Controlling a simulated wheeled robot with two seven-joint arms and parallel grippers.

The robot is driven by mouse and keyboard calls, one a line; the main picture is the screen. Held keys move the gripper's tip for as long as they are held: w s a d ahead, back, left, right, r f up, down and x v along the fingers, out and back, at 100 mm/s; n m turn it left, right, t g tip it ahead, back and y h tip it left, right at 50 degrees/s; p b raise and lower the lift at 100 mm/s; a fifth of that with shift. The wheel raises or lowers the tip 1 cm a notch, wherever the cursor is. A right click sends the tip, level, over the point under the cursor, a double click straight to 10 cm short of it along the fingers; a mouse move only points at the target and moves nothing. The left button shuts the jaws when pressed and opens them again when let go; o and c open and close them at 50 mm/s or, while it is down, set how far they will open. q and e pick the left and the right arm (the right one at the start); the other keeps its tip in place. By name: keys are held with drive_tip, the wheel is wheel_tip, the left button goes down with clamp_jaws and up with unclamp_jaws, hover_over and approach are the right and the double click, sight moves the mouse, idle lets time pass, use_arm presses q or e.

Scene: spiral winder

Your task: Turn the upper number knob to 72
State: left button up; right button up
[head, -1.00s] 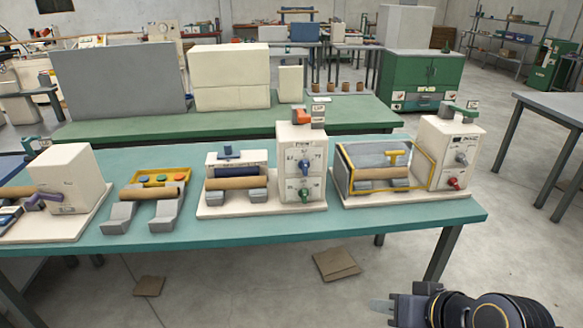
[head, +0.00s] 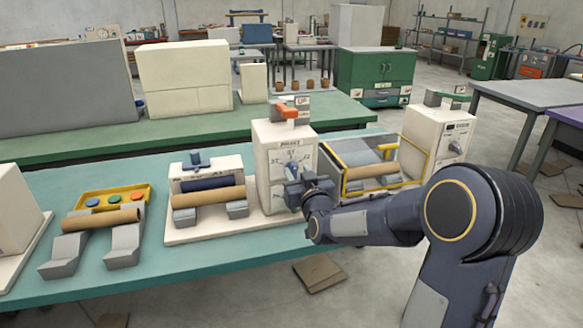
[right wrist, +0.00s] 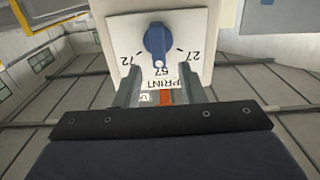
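The upper number knob (head: 291,168) is blue and sits on the front of a cream box (head: 270,175) on the teal table. In the right wrist view, which is upside down, the knob (right wrist: 158,40) has its white dot at the middle number, which looks like 57 or 67. The 72 mark is at the picture's left, 27 at its right. My right gripper (head: 293,188) is in front of the box. Its fingers (right wrist: 160,76) are apart and empty, with tips close to the knob and not closed on it. The lower knob is hidden behind the gripper. My left gripper is out of view.
A winder with a brown roll (head: 208,197) stands left of the box. A yellow-framed unit (head: 384,172) and another cream box (head: 438,132) stand close on the right, behind my right arm. An orange part (head: 289,112) tops the knob box. Further left is a yellow tray (head: 142,195).

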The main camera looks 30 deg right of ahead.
sight(295, 168)
drive_tip(key=shift+x, duration=1.55)
drive_tip(key=shift+c, duration=0.5)
clamp_jaws()
drive_tip(key=shift+f+m+b, duration=0.15)
drive_tip(key=shift+m+b, duration=0.25)
drive_tip(key=shift+b, duration=0.2)
drive_tip(key=shift+s+d+f+m+b, duration=0.15)
drive_tip(key=shift+d+m+b, duration=0.1)
drive_tip(key=shift+m+b, duration=1.9)
drive_tip(key=shift+d+f+m+b, duration=0.1)
drive_tip(key=shift+d+m+b, duration=0.2)
drive_tip(key=shift+m+b, duration=1.85)
drive_tip(key=shift+s+d+f+m+b, duration=0.2)
drive_tip(key=shift+m+b, duration=1.1)
drive_tip(key=shift+b, duration=1.65)
drive_tip(key=shift+w, duration=0.15)
